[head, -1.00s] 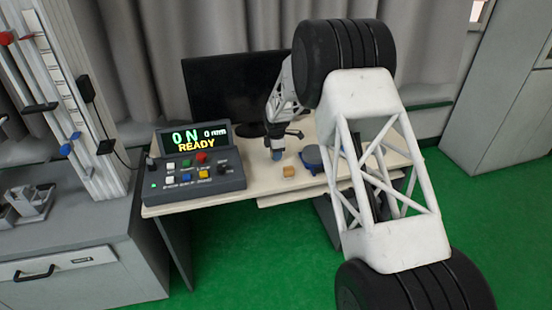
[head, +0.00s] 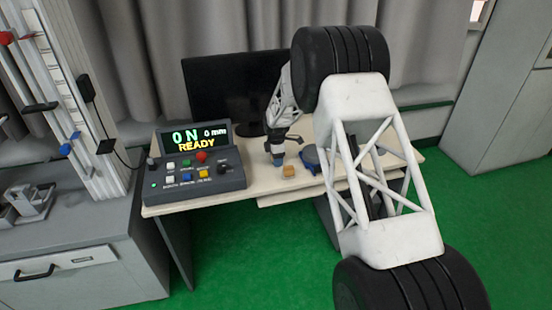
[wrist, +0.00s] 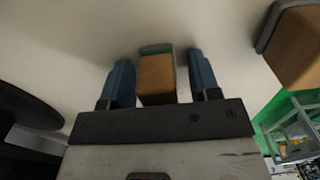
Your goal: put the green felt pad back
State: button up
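In the wrist view, a small green piece (wrist: 155,48), seemingly the felt pad, shows at the far end of a tan block (wrist: 157,80). Whether the two are joined I cannot tell. My gripper (wrist: 162,72) has its two blue fingers apart, one on each side of the block, with gaps showing on both sides. In the head view my gripper (head: 277,160) is low over the wooden table, just left of a tan block (head: 289,170). I cannot make out the green piece there.
A brown block-like thing with a grey border (wrist: 302,45) is at the wrist view's upper right. The control box (head: 200,180), reading READY, stands left, and a monitor (head: 225,90) behind. Bare tabletop (head: 258,185) lies in front.

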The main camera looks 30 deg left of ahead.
jog(key=shift+r, duration=0.15)
notch_tip(320, 180, up, 12)
dwell(0.8)
dwell(0.9)
